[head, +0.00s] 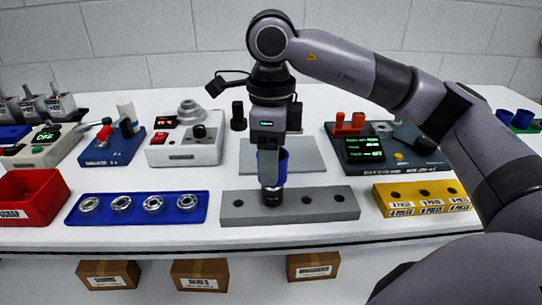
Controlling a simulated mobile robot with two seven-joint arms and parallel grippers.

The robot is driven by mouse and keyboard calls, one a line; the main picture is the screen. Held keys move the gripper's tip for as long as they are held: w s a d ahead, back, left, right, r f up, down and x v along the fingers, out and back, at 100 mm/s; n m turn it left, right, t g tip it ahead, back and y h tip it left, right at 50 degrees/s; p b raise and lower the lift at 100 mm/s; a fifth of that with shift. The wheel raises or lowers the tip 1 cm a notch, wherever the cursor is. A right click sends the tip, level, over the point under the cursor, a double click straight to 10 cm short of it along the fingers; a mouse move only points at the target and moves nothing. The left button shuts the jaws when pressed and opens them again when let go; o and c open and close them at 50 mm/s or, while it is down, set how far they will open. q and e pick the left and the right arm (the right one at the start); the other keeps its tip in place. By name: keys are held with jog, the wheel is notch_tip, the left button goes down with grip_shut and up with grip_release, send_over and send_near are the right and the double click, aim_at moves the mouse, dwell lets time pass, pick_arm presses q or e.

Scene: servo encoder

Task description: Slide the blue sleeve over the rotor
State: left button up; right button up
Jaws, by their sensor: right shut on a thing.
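The blue sleeve (283,165) is upright in my right gripper (269,172), which points straight down and is shut on it. A grey finger covers the sleeve's near side. Right below it a dark cylinder, which looks like the rotor (271,198), stands in a hole of the grey block (240,209). The sleeve's lower end is close to the rotor's top; I cannot tell whether it is around the top or just above it. My left gripper is not in view.
A blue tray with bearings (137,208) lies left of the block, a yellow block (420,198) right. Behind are a grey plate (306,155), a dark device with green displays (372,150) and a white box (186,151). A red bin (32,197) is far left.

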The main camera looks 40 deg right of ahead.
jog(key=shift+f, duration=0.15)
jog(key=shift+f+b, duration=0.75)
jog(key=shift+f, duration=0.1)
jog(key=o, duration=1.4)
jog(key=shift+c, duration=0.2)
